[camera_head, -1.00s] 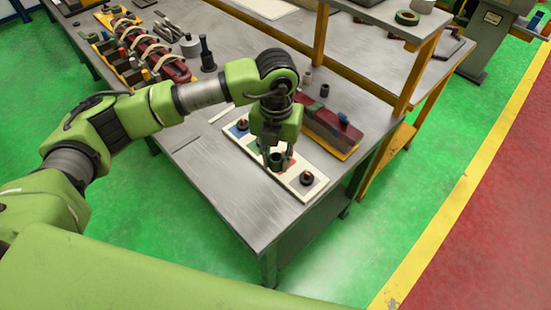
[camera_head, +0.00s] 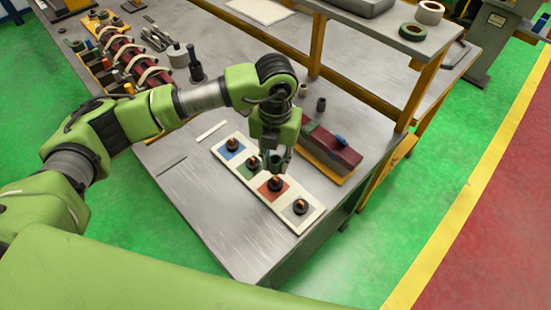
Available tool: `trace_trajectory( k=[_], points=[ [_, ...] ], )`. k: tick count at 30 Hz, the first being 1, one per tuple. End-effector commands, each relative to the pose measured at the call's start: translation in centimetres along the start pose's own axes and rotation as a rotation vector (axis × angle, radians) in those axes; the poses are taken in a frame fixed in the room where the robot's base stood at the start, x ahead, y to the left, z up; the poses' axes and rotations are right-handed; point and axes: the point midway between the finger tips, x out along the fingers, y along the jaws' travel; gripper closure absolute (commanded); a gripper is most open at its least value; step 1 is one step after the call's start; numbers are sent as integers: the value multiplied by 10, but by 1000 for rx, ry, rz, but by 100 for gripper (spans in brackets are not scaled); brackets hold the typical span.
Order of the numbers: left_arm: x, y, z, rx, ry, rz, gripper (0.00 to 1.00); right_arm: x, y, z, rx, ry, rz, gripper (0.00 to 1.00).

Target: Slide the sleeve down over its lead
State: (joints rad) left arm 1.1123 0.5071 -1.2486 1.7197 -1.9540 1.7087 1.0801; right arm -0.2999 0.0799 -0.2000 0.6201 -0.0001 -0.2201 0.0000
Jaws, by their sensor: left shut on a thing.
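A long white board (camera_head: 311,220) on the bench carries a row of blue, green, red and grey squares. Each square has a dark round base with a short copper-coloured lead; the red square's base (camera_head: 275,184) and the grey square's base (camera_head: 300,207) show clearly. My left gripper (camera_head: 279,164) points down over the board, just above the red square's base in the picture. It is shut on a small dark sleeve (camera_head: 274,164), mostly hidden between the fingers. The sleeve appears apart from the red square's lead; its exact height is unclear. My right gripper is out of view.
A dark red block in a yellow tray (camera_head: 333,171) lies right of the gripper. A small dark cylinder (camera_head: 321,104) stands behind it. A shelf on yellow posts (camera_head: 408,97) rises at right.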

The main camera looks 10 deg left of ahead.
Motion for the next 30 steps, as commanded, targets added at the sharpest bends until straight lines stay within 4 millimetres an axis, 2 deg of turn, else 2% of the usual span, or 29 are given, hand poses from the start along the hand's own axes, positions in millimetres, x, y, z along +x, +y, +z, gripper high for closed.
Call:
trace_trajectory(
  k=[13,18,30],
  points=[
    [34,0,0,0,1,0,89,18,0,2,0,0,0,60],
    [47,0,0,1,0,0,89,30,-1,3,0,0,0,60],
    [54,0,0,0,0,0,89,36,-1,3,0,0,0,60]
  ],
)
